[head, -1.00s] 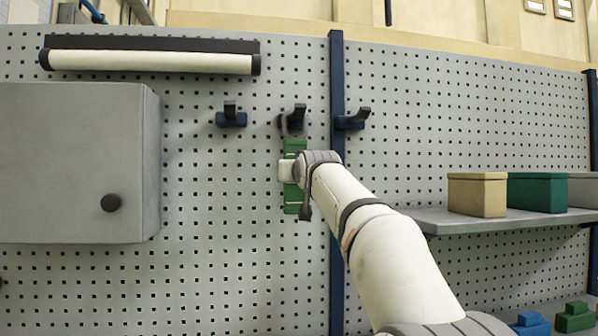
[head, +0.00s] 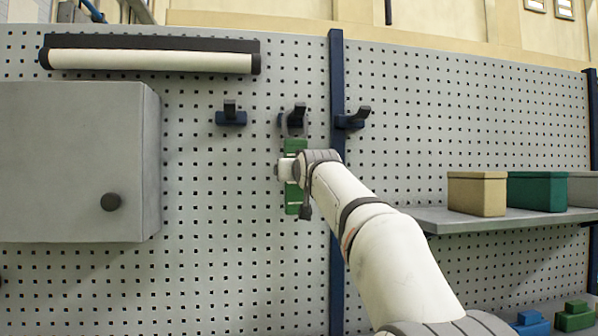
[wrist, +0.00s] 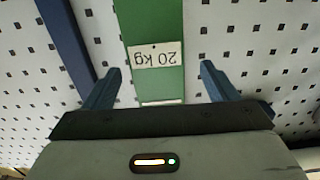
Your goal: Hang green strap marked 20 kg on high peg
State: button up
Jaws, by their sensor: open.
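The green strap (head: 295,146) hangs upright against the pegboard, just below the middle one of three dark pegs (head: 293,120). Its top meets the peg's underside; the exact contact is too small to tell. My gripper (head: 284,170) is in front of the strap's middle and hides part of it. In the wrist view, the strap (wrist: 155,22) carries a white "20 kg" label (wrist: 156,56), seen upside down. My open gripper (wrist: 161,67) has one finger on each side of the strap, with gaps between fingers and strap.
Pegs stand to the left (head: 230,117) and right (head: 352,120), both empty. A dark blue post (head: 337,80) runs close to my wrist. A grey cabinet (head: 75,165) is at left, a lamp (head: 150,60) above it. A shelf (head: 500,218) with boxes is at right.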

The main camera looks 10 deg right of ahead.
jog(key=shift+s+f, duration=0.1)
jog(key=s+b, duration=0.4)
jog(key=s, duration=0.4)
jog(key=s+f+g+b, duration=0.1)
jog(key=s+f+g, duration=0.4)
jog(key=f, duration=0.9)
jog(key=s+f+g+b, duration=0.15)
jog(key=s+f, duration=0.55)
jog(key=f, duration=0.8)
jog(key=s+f+g+b, duration=0.1)
jog(key=s+f+g, duration=0.7)
jog(key=s+f, duration=1.3)
notch_tip(320, 180, down, 5)
jog(key=shift+s+d+r, duration=0.2)
jog(key=shift+s, duration=0.15)
